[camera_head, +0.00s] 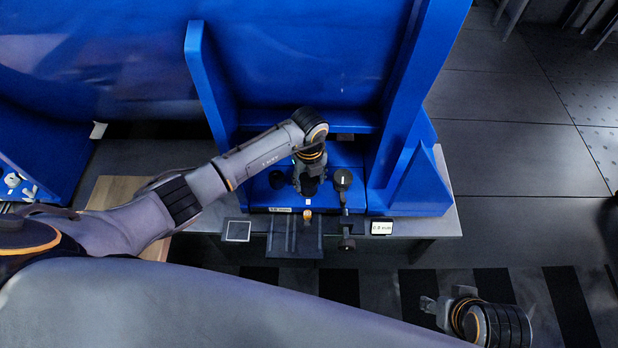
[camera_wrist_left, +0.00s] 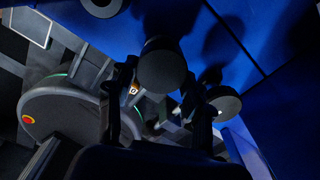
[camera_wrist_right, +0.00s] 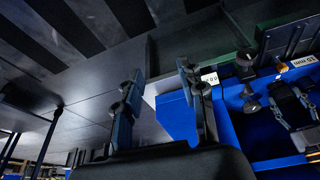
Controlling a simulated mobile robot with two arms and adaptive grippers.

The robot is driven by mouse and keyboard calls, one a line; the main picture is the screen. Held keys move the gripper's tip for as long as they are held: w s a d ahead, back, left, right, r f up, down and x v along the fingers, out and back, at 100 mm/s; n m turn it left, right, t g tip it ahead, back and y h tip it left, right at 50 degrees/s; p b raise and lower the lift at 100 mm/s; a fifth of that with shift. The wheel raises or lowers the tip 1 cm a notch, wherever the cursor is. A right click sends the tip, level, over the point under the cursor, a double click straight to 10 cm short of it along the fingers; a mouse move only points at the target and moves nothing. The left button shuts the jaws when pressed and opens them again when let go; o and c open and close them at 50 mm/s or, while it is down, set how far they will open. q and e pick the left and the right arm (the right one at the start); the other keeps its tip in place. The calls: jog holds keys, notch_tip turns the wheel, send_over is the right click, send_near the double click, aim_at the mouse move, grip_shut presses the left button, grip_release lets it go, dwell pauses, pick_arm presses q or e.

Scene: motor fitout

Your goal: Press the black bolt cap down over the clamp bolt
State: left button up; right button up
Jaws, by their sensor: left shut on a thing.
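My left gripper (camera_head: 309,184) points down over the blue fixture, shut on the black bolt cap (camera_wrist_left: 162,68), a dark round piece between its fingers in the left wrist view. The cap's underside and whatever lies directly beneath it are hidden, so I cannot tell whether it touches the clamp bolt. I cannot make out the clamp bolt for certain. My right gripper (camera_wrist_right: 162,92) is open and empty, its fingers apart, away from the fixture; in the head view it is at the lower right (camera_head: 440,308).
A dark round-topped part (camera_head: 343,178) stands close to the right of my left gripper. Another dark round piece (camera_head: 277,180) is on its left. A small orange piece (camera_head: 307,215) is in front. Tall blue walls (camera_head: 403,120) flank the fixture. A labelled plate (camera_head: 381,227) lies front right.

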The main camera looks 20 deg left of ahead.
aim_at(309, 181)
pick_arm(q)
jog(key=shift+f, duration=0.1)
pick_arm(e)
jog(key=shift+s+r, duration=0.15)
jog(key=shift+s, duration=0.05)
pick_arm(q)
jog(key=shift+f, duration=0.3)
jog(key=shift+f+b, duration=0.1)
jog(key=shift+b, duration=0.25)
pick_arm(e)
jog(key=shift+r, duration=0.55)
pick_arm(q)
jog(key=shift+f+b, duration=0.5)
jog(key=shift+f, duration=0.2)
pick_arm(e)
jog(key=shift+f, duration=0.6)
pick_arm(q)
jog(key=o, duration=1)
notch_tip(309, 181, up, 8)
jog(key=shift+f, duration=0.25)
